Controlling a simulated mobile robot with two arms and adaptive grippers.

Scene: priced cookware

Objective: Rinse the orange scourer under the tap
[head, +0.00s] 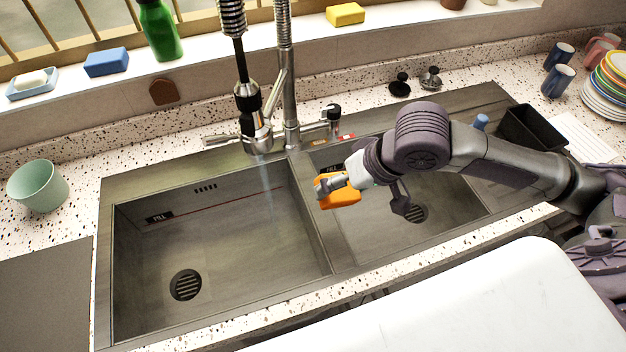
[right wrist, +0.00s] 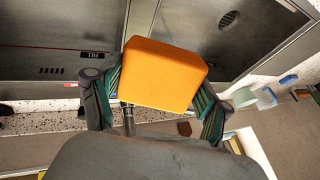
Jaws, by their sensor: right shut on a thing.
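The orange scourer (head: 340,198) is held in my right gripper (head: 337,184), over the divider between the two sink basins. In the right wrist view the scourer (right wrist: 165,70) sits squarely between the two fingers of the gripper (right wrist: 155,95), which press on its sides. The tap (head: 258,130) has a spring hose and a spout over the left basin (head: 230,250). A faint pale streak that looks like running water falls below the spout. The scourer is to the right of this streak, apart from it. My left gripper is not in view.
The right basin (head: 440,195) lies under my right arm. Plugs (head: 430,78) stand behind the sink. The sill holds a blue sponge (head: 106,62) and a yellow sponge (head: 345,14).

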